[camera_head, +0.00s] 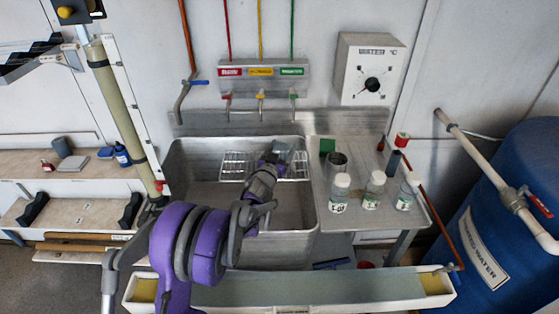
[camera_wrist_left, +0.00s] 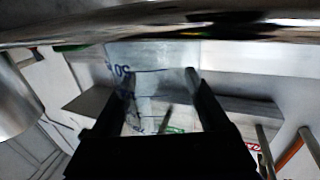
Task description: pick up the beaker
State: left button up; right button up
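The clear glass beaker (camera_wrist_left: 153,62) with blue markings shows ahead of my left gripper in the left wrist view. My left gripper (camera_wrist_left: 160,78) has its two fingers apart. The glass spreads past both fingertips, and I cannot tell whether they touch it. In the head view my left gripper (camera_head: 272,163) is over the back of the sink at the wire rack. The beaker is hard to make out there, behind the gripper. My right gripper is in neither view.
The wire rack (camera_head: 234,166) lies across the metal sink (camera_head: 200,205). Tap outlets (camera_head: 261,97) hang on the wall behind. A blue barrel (camera_head: 510,230) is far right.

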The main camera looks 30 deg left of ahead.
pick_arm(q)
jog(key=c, duration=0.7)
jog(key=shift+r, duration=0.15)
